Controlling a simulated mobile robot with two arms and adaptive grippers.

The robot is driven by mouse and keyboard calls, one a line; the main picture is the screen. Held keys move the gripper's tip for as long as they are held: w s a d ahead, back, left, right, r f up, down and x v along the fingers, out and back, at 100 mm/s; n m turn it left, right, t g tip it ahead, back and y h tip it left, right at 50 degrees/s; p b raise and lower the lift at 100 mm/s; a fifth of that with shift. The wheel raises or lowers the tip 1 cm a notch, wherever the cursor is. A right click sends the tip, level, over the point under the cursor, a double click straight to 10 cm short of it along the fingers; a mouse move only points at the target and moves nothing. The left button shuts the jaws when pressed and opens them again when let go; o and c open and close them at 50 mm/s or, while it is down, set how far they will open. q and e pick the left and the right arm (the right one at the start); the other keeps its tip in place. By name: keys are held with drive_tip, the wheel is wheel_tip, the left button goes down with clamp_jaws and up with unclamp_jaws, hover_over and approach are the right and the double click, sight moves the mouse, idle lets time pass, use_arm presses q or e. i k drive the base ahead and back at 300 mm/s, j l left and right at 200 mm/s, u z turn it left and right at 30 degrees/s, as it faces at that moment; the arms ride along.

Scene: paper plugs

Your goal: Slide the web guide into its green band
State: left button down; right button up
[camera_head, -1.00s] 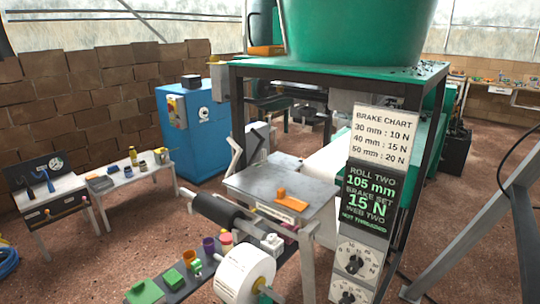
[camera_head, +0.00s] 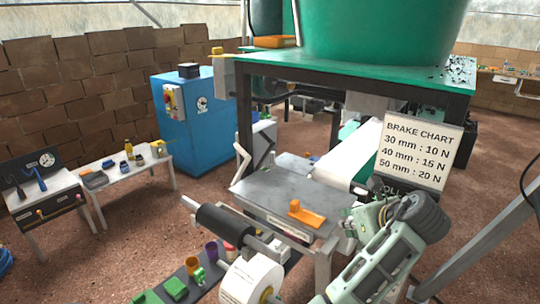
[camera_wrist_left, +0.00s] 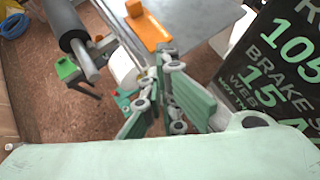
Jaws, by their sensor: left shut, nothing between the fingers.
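The orange web guide (camera_head: 306,214) sits on the front part of the grey metal table (camera_head: 262,190), near its front edge. It also shows at the top of the left wrist view (camera_wrist_left: 147,24). I cannot make out its green band. My left gripper (camera_head: 347,218) is shut and empty, just right of the guide at the table's right edge. In the left wrist view its fingers (camera_wrist_left: 165,62) are together, below the guide and apart from it or barely near it; I cannot tell the gap. My right gripper is not in view.
A black roller (camera_head: 225,225) and a white paper roll (camera_head: 252,280) stand in front of the table. The brake chart panel (camera_head: 422,152) rises behind my left arm. A white web (camera_head: 347,165) runs behind the table. A blue cabinet (camera_head: 205,125) stands at the back left.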

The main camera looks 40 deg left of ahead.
sight(272, 163)
drive_tip(key=i+j, duration=0.1)
drive_tip(key=j, duration=0.25)
drive_tip(key=i+j, duration=0.15)
drive_tip(key=j, duration=0.2)
drive_tip(key=i+j, duration=0.1)
drive_tip(key=j, duration=0.25)
drive_tip(key=i+j, duration=0.1)
drive_tip(key=j, duration=0.25)
